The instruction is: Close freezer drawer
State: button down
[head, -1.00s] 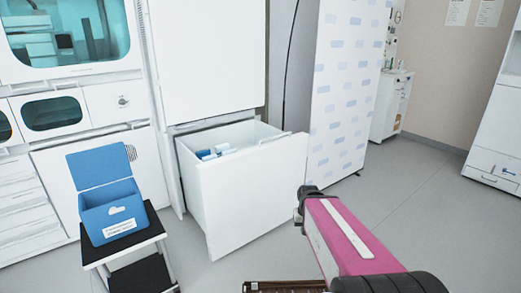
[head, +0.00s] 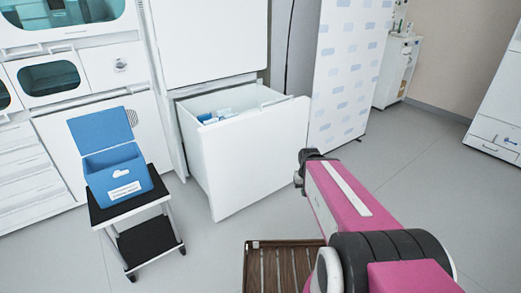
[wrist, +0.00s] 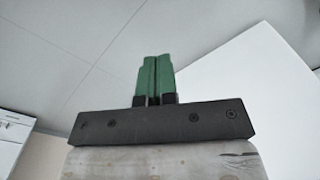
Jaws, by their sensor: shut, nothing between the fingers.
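The freezer drawer (head: 255,155) is a deep white drawer, pulled well out from the bottom of the tall white freezer (head: 210,40). Its open top shows blue and white items (head: 217,115) inside. My pink arm reaches in from the lower right of the head view, with its dark far end right of the drawer front. My gripper (wrist: 154,78) has green fingers, pressed together and empty. A white panel (wrist: 245,100), probably the drawer front, shows to the right of the fingers in the wrist view. I cannot tell the exact gap between them.
A blue open-lidded box (head: 117,172) sits on a black-topped step stool (head: 130,208) left of the drawer. A brown slatted surface (head: 280,270) is at the bottom. A patterned white panel (head: 347,70) stands right of the freezer. Grey floor to the right is clear.

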aim_at(232, 128)
jog(key=w+a+r+n+t, duration=0.25)
jog(key=w+n+t, duration=0.35)
jog(key=w+n, duration=0.4)
jog(key=w+a+r+n+t, duration=0.1)
jog(key=w+a+n+t, duration=0.35)
jog(key=w+n, duration=0.5)
jog(key=w+a+r+n+t+y, duration=0.25)
jog(key=a+n+y, duration=0.25)
jog(key=a+n, duration=0.5)
jog(key=w+a+r+n+t+y, duration=0.1)
jog(key=a+r+n+y, duration=0.4)
jog(key=n, duration=0.8)
jog(key=shift+y, duration=0.3)
jog(key=x, duration=1.4)
jog(key=shift+a+f, duration=0.45)
jog(key=shift+a, duration=0.05)
